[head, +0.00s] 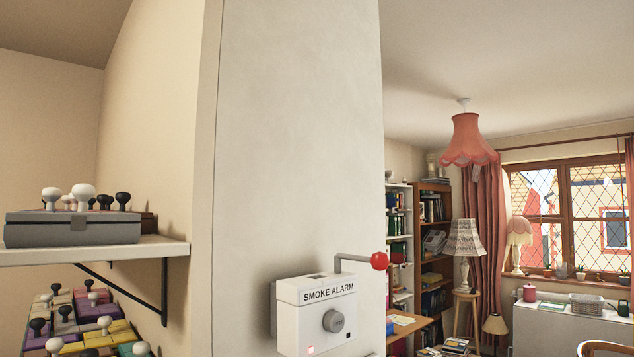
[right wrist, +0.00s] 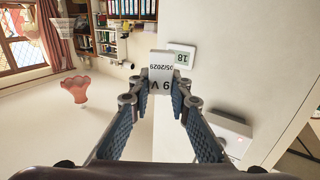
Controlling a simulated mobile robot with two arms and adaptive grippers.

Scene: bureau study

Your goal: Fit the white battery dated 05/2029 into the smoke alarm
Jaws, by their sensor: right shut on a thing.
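The smoke alarm (head: 317,312) is a white box on the pillar in the head view, lettered SMOKE ALARM. It has a grey round knob, a small lit square low on its front and a dark slot in its top. A grey bent lever with a red ball (head: 379,261) rises at its right. My right gripper (right wrist: 161,86) is shut on the white battery (right wrist: 161,72), marked 9 V and 05/2029, in the right wrist view. A white box with a small red light (right wrist: 222,132) lies right of the gripper there; I cannot tell if it is the alarm. My left gripper is not in view.
A white unit showing 18 (right wrist: 181,54) is on the wall beyond the battery. At left in the head view, a shelf (head: 95,250) bears a grey case (head: 72,230) with knobs. Several coloured knobbed blocks (head: 95,323) sit below. The pillar (head: 297,150) above the alarm is bare.

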